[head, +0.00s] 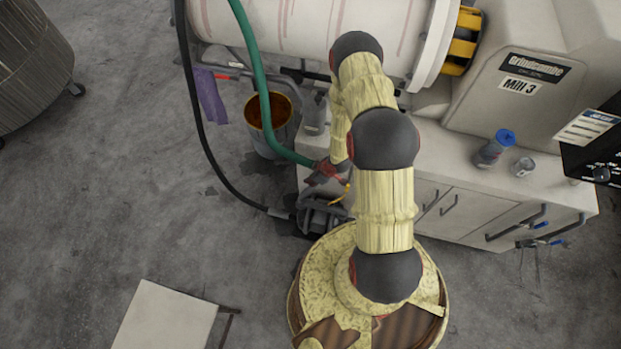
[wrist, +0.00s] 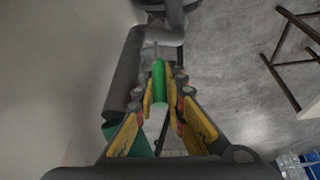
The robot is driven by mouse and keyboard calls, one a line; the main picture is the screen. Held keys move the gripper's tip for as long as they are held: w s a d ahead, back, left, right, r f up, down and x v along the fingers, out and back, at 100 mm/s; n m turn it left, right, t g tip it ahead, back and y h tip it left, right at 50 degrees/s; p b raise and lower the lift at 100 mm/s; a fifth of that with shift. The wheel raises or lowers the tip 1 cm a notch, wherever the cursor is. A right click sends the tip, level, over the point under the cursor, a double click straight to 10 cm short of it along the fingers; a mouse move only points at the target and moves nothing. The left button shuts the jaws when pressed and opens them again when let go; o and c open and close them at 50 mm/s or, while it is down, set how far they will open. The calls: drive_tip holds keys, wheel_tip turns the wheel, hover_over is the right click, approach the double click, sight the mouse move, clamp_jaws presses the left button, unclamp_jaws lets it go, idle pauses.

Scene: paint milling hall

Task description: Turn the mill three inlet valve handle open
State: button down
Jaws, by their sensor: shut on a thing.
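In the wrist view my gripper (wrist: 162,97) is shut around a bright green, rod-like grip, which I take to be the valve handle (wrist: 159,76). A yellow-padded finger lies on each side of it. A grey pipe (wrist: 157,34) and a thick dark cylinder (wrist: 124,75) stand close by. In the head view the machine's plate (head: 517,86) reads "Mill 3". There, my arm hides much of the area below the drum, and I cannot make out the held handle. How far it is turned cannot be told.
A teal hose (head: 264,95) and a black hose (head: 207,143) run down to a pump (head: 322,214). A bucket (head: 270,120) stands under the drum (head: 300,25). The floor at left is mostly clear.

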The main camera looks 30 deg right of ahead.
drive_tip(key=shift+s+d+t+y, duration=0.2)
drive_tip(key=shift+d+t+y, duration=0.1)
drive_tip(key=shift+t+y, duration=0.15)
idle(0.4)
drive_tip(key=c, duration=1.9)
unclamp_jaws()
drive_tip(key=shift+o, duration=0.4)
drive_tip(key=shift+s+r, duration=0.1)
drive_tip(key=v, duration=1.2)
drive_tip(key=shift+d, duration=0.1)
